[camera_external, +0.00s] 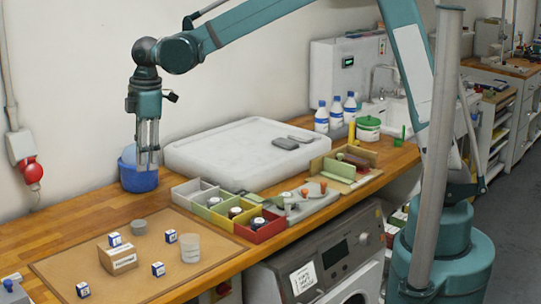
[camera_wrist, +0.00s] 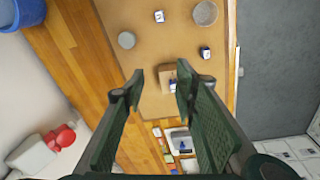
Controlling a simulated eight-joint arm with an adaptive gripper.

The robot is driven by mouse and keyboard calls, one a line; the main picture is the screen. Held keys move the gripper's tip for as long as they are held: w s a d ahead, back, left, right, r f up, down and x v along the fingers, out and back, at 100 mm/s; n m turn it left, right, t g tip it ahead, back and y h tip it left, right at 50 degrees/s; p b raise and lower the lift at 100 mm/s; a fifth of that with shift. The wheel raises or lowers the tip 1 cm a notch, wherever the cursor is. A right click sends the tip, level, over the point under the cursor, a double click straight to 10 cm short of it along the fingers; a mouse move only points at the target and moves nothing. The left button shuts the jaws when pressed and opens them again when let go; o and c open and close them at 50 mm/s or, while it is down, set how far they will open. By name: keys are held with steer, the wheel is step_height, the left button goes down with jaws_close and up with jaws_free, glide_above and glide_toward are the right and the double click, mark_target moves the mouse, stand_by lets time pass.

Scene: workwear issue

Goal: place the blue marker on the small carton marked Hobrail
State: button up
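A small brown carton (camera_external: 118,260) with a white label stands on the tan mat; its print is too small to read surely. It also shows between my fingertips in the wrist view (camera_wrist: 166,71). I cannot tell which thing is the blue marker; no pen shape is clear. In the wrist view my gripper (camera_wrist: 160,77) is open and empty.
A grey disc (camera_external: 138,227) and a clear cup (camera_external: 190,248) stand on the mat (camera_external: 215,265). A blue tub (camera_external: 138,181) stands behind my gripper. Coloured bins (camera_external: 262,232) line the mat's right side. A large white tray (camera_external: 225,150) lies behind.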

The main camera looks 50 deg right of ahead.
steer(key=s+d+r+m+t, duration=0.1)
steer(key=s+d+r+m, duration=0.2)
steer(key=d, duration=0.6)
steer(key=s+d+r+m+t, duration=0.1)
steer(key=s+d+r+m, duration=0.2)
steer(key=d, duration=0.5)
steer(key=s+d+r+m+t, duration=0.1)
steer(key=s+d+r, duration=0.3)
steer(key=d, duration=0.5)
steer(key=s+d+f+m+t, duration=0.1)
steer(key=s+d+m, duration=0.3)
steer(key=s+d, duration=0.4)
steer(key=s+d+f+m+t, duration=0.2)
steer(key=s+d+f+m, duration=0.2)
steer(key=s+d, duration=0.5)
steer(key=shift+s+h, duration=0.3)
steer(key=shift+s, duration=0.6)
